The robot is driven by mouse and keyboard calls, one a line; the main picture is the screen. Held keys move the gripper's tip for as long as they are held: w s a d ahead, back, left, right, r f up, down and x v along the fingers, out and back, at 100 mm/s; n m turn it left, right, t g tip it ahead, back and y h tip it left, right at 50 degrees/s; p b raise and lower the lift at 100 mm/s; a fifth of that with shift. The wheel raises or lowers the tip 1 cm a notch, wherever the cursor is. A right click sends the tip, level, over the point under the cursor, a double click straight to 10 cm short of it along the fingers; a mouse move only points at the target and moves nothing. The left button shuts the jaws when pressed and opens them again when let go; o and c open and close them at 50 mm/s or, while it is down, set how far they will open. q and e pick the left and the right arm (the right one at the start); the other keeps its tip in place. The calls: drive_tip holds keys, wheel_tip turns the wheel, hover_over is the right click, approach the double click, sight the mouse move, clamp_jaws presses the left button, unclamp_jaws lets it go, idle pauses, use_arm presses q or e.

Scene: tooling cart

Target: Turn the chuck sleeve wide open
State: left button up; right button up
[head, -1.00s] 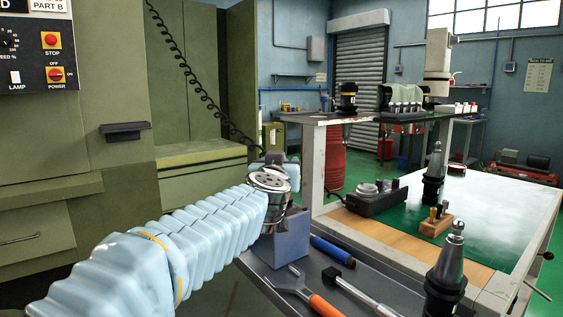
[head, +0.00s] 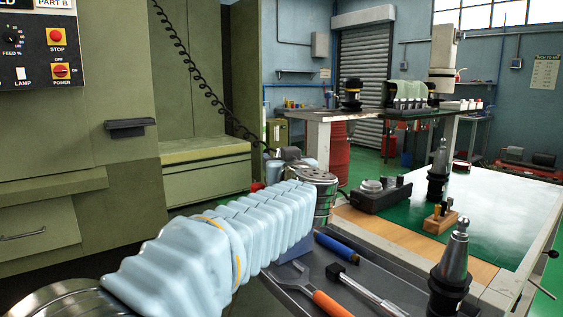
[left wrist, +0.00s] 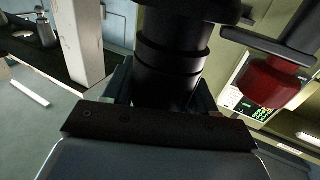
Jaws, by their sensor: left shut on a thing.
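In the left wrist view a black stepped cylinder, which looks like the chuck sleeve (left wrist: 170,68), stands straight ahead of my palm. My left gripper (left wrist: 167,95) is shut on it, with dark finger parts at either side of it. A wider black part sits above the sleeve at the top edge. In the head view my pale blue arm comes in from the left and its metal wrist hides the gripper and most of the chuck. My right gripper is in neither view.
A red knob (left wrist: 272,84) on a black bar is close right of the sleeve in the left wrist view. On the grey cart top lie an orange-handled wrench (head: 330,302), a hammer-like tool (head: 362,287) and a blue-handled tool (head: 337,246). A tool holder (head: 449,275) stands at right.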

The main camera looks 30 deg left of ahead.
use_arm(q)
drive_tip(key=o, duration=1)
drive_tip(key=shift+d, duration=0.1)
drive_tip(key=v, duration=1.3)
drive_tip(key=shift+s+d, duration=0.2)
drive_tip(key=shift+s, duration=0.15)
